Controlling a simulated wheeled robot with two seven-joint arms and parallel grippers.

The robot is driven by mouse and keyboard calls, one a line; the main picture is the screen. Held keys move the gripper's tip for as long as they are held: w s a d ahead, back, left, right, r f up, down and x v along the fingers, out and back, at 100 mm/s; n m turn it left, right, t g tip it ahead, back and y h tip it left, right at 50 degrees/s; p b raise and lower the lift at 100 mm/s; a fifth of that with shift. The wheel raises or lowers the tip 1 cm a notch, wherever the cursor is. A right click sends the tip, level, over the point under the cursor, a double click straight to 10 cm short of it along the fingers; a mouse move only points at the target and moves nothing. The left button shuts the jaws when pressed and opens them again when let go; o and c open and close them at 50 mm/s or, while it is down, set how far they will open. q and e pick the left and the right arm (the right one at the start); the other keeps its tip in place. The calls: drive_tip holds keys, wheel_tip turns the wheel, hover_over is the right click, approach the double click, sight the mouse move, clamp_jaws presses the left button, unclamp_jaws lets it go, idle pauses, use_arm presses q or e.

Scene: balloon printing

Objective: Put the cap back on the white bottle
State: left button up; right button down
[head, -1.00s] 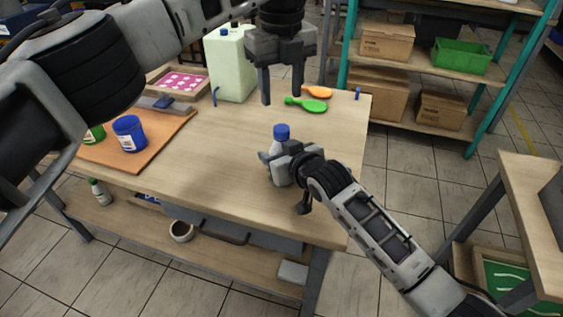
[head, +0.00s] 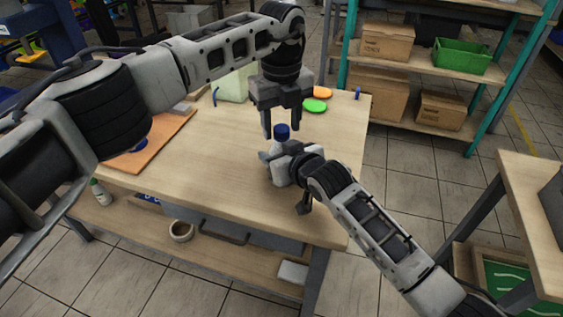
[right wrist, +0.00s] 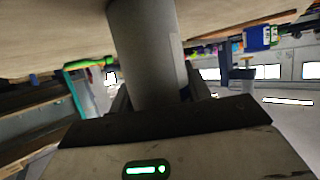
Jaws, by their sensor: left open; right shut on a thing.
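The white bottle (head: 279,174) stands upright near the table's right front part, with a blue cap (head: 282,131) on its top; whether the cap is seated fully cannot be told. My right gripper (head: 280,160) is shut around the bottle's body and hides part of it. In the right wrist view the bottle (right wrist: 148,55) shows as a shaded grey cylinder between the fingers. My left gripper (head: 287,122) is open and points down, its fingertips close to the cap's height in the picture. Whether the fingers straddle the cap or are behind it is unclear.
The wooden table (head: 215,160) is clear left of the bottle. An orange-brown board (head: 150,152) lies at the left, partly behind my left arm. A green paddle (head: 316,105) and an orange paddle (head: 322,92) lie behind the left gripper. A pale green container (head: 234,86) stands behind.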

use_arm(q)
drive_tip(key=c, duration=1)
drive_tip(key=m, duration=0.3)
drive_tip(key=o, duration=1.1)
drive_tip(key=shift+r, duration=0.15)
drive_tip(key=shift+r, duration=2.15)
